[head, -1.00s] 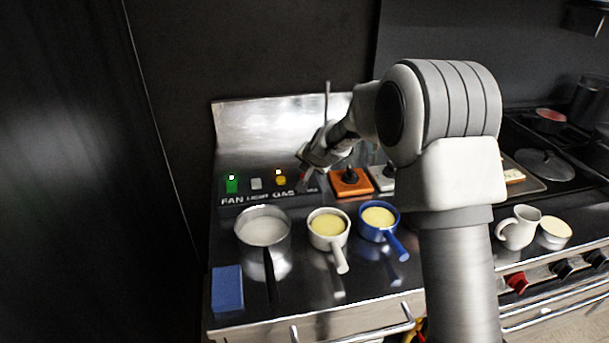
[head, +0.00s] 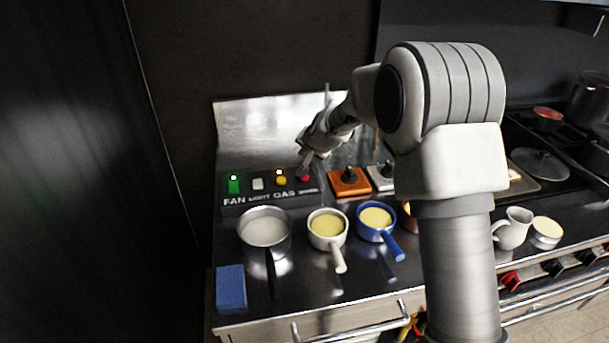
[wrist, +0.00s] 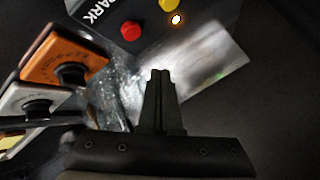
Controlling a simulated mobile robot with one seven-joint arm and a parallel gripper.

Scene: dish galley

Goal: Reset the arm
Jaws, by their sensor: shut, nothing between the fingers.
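My gripper (wrist: 161,75) is shut and empty in the wrist view, its two fingertips pressed together. In the head view my gripper (head: 304,174) is above the right end of the dark switch panel (head: 244,187), near its red button (head: 305,179). The red button also shows in the wrist view (wrist: 131,30), up and left of the fingertips and apart from them there. In the head view I cannot tell whether the tips touch anything. My forearm hides part of the counter.
An orange knob box (head: 350,190) and a grey one (head: 382,182) stand right of the panel. A steel pan (head: 263,211), a cream pan (head: 318,241) and a blue pan (head: 361,229) stand in front. A blue block (head: 231,287) lies at the left front.

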